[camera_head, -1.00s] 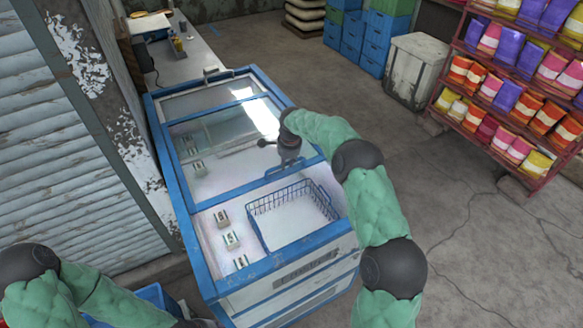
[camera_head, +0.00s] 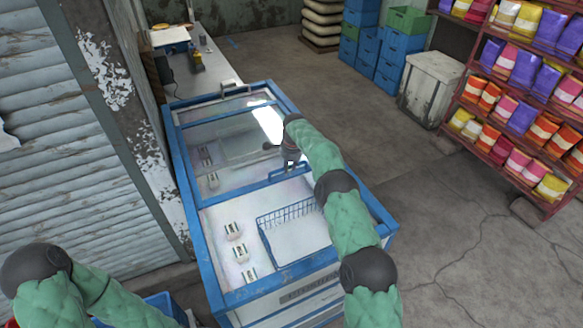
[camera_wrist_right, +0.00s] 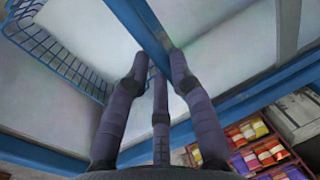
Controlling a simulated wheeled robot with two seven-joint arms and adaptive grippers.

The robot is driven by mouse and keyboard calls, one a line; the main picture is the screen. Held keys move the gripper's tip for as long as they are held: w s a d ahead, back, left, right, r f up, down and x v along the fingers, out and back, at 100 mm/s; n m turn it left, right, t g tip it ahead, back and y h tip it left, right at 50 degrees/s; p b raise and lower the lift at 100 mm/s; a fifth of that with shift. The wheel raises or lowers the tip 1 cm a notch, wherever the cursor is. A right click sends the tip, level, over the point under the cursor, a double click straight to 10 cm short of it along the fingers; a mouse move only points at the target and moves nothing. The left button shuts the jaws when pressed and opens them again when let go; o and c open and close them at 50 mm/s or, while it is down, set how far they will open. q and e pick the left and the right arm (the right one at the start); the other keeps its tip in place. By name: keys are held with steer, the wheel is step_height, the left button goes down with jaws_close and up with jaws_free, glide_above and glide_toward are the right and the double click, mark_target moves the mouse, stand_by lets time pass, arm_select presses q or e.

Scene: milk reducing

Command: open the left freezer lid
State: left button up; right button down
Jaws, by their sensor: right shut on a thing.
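The blue-framed chest freezer (camera_head: 218,262) has sliding glass lids. The nearer glass lid (camera_head: 225,150) is slid towards the back, over the far part, leaving the front section open. A blue handle (camera_head: 284,176) runs along its front edge. My right gripper (camera_head: 289,164) is at this handle, with its arm reaching over the freezer's right side. In the right wrist view its dark fingers (camera_wrist_right: 160,60) are closed around a blue bar (camera_wrist_right: 137,22) of the lid. The grip's far side is hidden. My left arm shows at the lower left; its gripper is out of view.
Inside the open section are a blue wire basket (camera_head: 290,217) and several small cartons (camera_head: 233,231). A counter (camera_head: 210,75) stands behind the freezer. A white chest (camera_head: 430,88), blue crates (camera_head: 372,45) and a packet shelf (camera_head: 525,100) stand right. Floor between is clear.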

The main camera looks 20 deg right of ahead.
steer(key=shift+w+r, duration=0.1)
steer(key=shift+w, duration=0.5)
steer(key=c, duration=1.1)
jaws_free()
steer(key=r, duration=0.4)
steer(key=s+r, duration=0.1)
steer(key=r, duration=0.2)
steer(key=s+r, duration=0.1)
steer(key=r, duration=0.3)
steer(key=shift+s+r, duration=0.1)
steer(key=shift+r, duration=0.25)
